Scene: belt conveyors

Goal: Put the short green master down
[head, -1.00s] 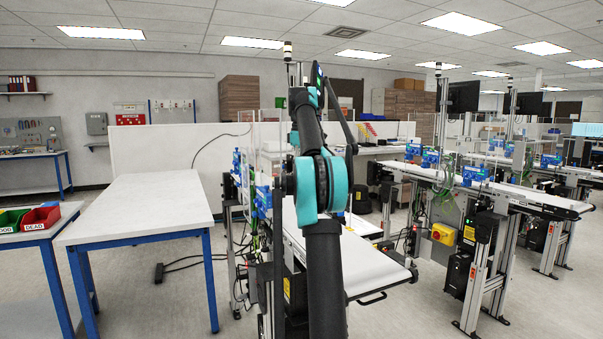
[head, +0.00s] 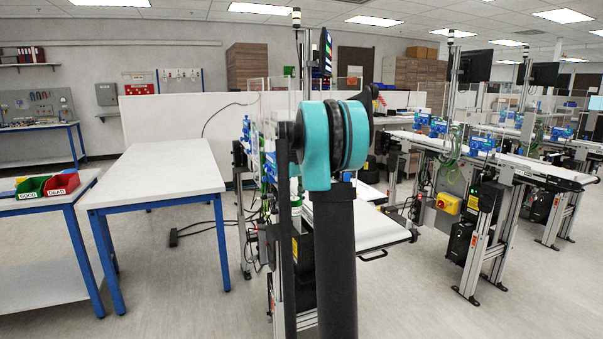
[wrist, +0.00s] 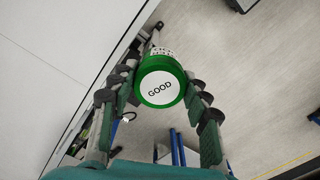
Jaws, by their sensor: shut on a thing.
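The short green master (wrist: 160,83) is a green round piece with a white top marked "GOOD", seen in the wrist view. My gripper (wrist: 162,78) has its fingers closed on both sides of it. The master is held in the air, with floor and a white surface behind it. Some white lettered part shows just beyond its far rim. In the head view my arm's teal joint fills the middle, and my gripper cannot be made out there.
A bare white table (head: 160,172) with blue legs stands at left. Beside it a side table carries a green bin (head: 32,187) and a red bin marked "DEAD" (head: 62,184). A belt conveyor (head: 365,227) is just right of my arm. More conveyors (head: 520,165) stand farther right.

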